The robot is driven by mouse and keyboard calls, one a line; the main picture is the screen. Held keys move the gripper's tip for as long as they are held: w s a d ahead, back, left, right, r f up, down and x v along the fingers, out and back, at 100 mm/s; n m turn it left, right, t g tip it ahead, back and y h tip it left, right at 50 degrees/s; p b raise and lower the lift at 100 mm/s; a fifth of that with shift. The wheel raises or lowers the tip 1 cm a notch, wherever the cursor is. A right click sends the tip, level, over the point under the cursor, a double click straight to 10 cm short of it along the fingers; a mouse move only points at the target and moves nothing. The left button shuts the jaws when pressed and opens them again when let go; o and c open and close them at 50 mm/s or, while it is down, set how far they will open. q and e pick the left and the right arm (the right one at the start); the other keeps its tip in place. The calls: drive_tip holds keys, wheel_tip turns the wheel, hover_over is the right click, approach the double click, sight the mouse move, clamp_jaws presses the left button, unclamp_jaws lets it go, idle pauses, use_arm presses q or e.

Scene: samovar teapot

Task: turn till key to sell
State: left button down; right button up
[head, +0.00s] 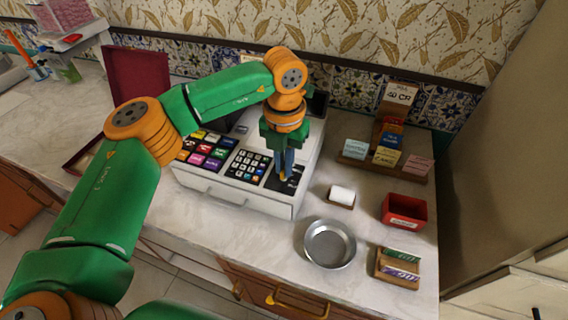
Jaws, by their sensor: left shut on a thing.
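A white till (231,197) stands on the marble counter, with coloured keys (203,148) on its left and a dark number pad (248,166) in the middle. A black key-switch panel (293,186) is at its right front. My left gripper (284,176) points down over this panel, its fingers shut at the till key, which is mostly hidden between them. Which way the key points cannot be told. My left arm covers part of the till's top and back. My right gripper is not in view.
A metal dish (329,244), a red box (404,211), a small holder with a white block (341,195) and a card stand (397,268) are right of the till. A wooden rack (411,172) stands behind them. A dark red open case (139,77) is at left.

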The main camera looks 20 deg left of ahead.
use_arm(q)
drive_tip(key=m+b, duration=0.1)
drive_tip(key=m, duration=0.3)
drive_tip(key=shift+r+m, duration=0.1)
drive_tip(key=shift+m, duration=1.7)
drive_tip(key=c, duration=0.9)
unclamp_jaws()
drive_tip(key=shift+d, duration=0.1)
drive_tip(key=shift+c, duration=0.2)
wheel_tip(320, 180, up, 6)
drive_tip(key=shift+w+r+b, duration=0.1)
drive_tip(key=shift+r+b, duration=0.05)
drive_tip(key=shift+b, duration=0.5)
drive_tip(key=shift+r, duration=0.4)
